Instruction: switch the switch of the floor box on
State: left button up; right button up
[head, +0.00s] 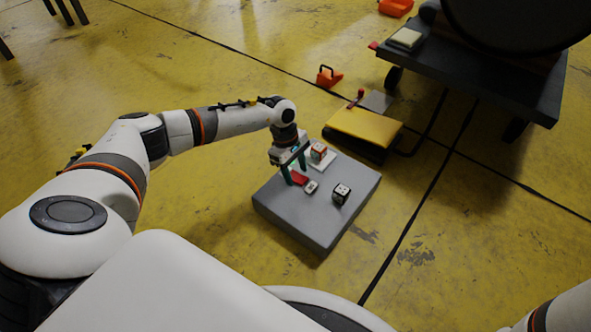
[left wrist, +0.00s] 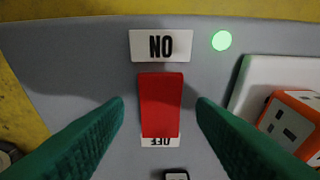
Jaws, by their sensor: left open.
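The floor box (head: 270,205) is a low grey box on the yellow floor. Its red switch (head: 299,178) lies on the top face under my left gripper (head: 295,170). In the left wrist view the red switch (left wrist: 160,103) sits between an upside-down ON label (left wrist: 161,46) and an OFF label (left wrist: 159,142), which it partly covers. A round green light (left wrist: 222,40) glows beside the ON label. My left gripper (left wrist: 160,112) is open, its green fingers on either side of the switch and apart from it. My right gripper is out of view.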

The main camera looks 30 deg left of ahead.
pick_arm(q)
jog(key=p+v, duration=0.7)
jog(key=v, duration=0.4)
jog(key=shift+r, duration=0.4)
jog(key=shift+a, duration=0.1)
